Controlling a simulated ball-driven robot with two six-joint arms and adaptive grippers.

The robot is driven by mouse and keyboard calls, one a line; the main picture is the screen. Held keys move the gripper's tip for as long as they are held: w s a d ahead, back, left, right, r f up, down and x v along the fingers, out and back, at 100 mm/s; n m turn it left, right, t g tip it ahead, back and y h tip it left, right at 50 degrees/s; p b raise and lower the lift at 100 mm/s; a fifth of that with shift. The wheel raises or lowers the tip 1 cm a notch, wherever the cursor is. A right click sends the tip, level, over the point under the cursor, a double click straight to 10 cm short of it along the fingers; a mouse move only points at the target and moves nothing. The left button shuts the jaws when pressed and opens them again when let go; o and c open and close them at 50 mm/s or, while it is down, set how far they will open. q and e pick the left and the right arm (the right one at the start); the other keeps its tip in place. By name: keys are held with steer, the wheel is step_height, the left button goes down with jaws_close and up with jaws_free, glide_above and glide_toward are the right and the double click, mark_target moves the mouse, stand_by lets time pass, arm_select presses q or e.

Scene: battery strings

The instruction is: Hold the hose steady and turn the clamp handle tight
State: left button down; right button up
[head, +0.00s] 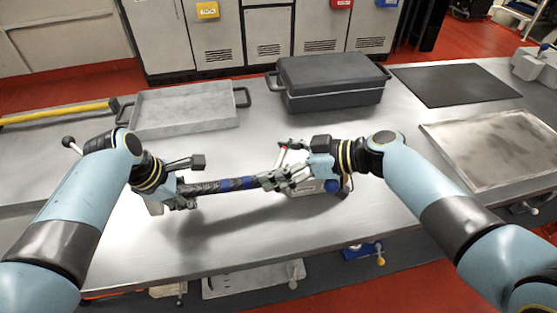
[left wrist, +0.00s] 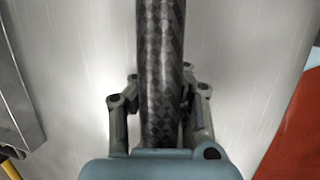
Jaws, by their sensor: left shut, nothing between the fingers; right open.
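The hose (head: 222,186) is dark and braided with a blue band, and lies roughly level across the middle of the bench in the head view. It also fills the middle of the left wrist view (left wrist: 161,60). My left gripper (head: 184,190) is at the hose's left end. Its fingers show on both sides of the hose in the left wrist view, but it is shut with nothing gripped. My right gripper (head: 272,180) is open at the hose's right end. The clamp (head: 308,187) is largely hidden behind it. A thin red-and-white part, perhaps the handle, (head: 283,153) shows above the fingers.
A grey tray (head: 185,108) and a dark lidded case (head: 333,85) stand behind the hose. A black mat (head: 455,85) and a shallow metal tray (head: 490,150) lie to the right. The bench front is clear.

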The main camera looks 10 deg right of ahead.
mark_target(283, 151)
steer(key=v, duration=1.2)
steer(key=shift+d, duration=0.1)
